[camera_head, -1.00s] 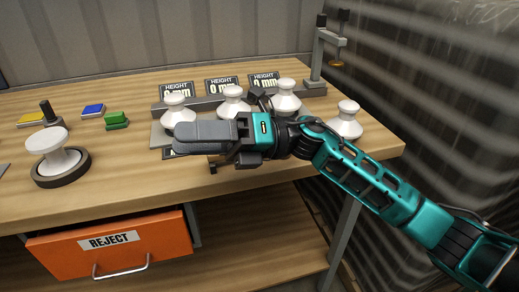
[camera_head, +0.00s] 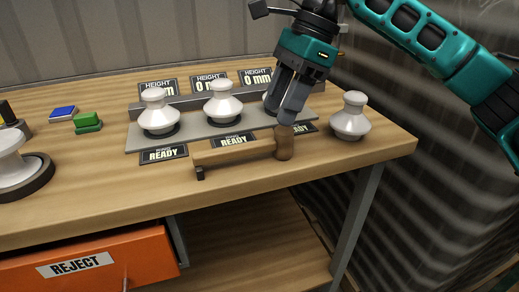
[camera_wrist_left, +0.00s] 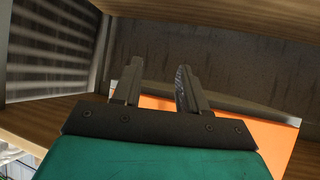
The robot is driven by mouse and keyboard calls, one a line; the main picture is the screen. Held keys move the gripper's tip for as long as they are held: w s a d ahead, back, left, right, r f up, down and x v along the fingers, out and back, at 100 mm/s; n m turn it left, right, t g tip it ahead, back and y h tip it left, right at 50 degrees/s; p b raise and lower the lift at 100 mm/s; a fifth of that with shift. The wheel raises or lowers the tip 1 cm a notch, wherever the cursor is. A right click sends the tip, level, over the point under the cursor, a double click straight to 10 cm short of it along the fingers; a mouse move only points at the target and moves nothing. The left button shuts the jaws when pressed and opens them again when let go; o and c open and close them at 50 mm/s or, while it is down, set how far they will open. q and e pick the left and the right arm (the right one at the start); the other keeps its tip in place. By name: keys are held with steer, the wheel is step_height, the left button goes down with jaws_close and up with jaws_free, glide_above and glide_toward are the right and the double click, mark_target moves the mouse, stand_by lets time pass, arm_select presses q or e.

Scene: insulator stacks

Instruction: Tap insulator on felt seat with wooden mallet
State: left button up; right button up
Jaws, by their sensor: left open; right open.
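The wooden mallet (camera_head: 238,153) lies on the table in front of the grey seat plate, its head at the right end. White insulators stand on the plate at left (camera_head: 160,114) and middle (camera_head: 222,103); a third is mostly hidden behind my gripper. One insulator (camera_head: 349,119) stands on the bare table at right. Another (camera_head: 10,162) sits on a dark round felt-like pad (camera_head: 38,178) at far left. My left gripper (camera_wrist_left: 158,85) is open and empty, below the tabletop near the orange drawer.
Height signs (camera_head: 209,82) stand behind the plate and READY labels (camera_head: 163,155) lie before it. Green (camera_head: 88,124) and blue (camera_head: 62,113) blocks lie at left. The orange REJECT drawer (camera_head: 130,258) is under the tabletop. The front of the table is clear.

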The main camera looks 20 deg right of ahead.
mark_target(262, 142)
steer(key=x, duration=0.4)
steer(key=shift+w+a+f+b, duration=0.1)
steer(key=shift+a+f+b, duration=0.1)
steer(key=shift+b, duration=0.1)
steer(key=x, duration=0.2)
steer(key=b+x, duration=0.1)
steer(key=x, duration=0.1)
steer(key=shift+w+a+f, duration=0.15)
steer(key=shift+w+f, duration=0.05)
steer(key=shift+f, duration=0.05)
arm_select(q)
steer(key=shift+s+f, duration=0.15)
steer(key=shift+f, duration=0.5)
steer(key=shift+s+f, duration=0.15)
steer(key=shift+f, duration=0.45)
arm_select(e)
steer(key=shift+c, duration=0.3)
jaws_close()
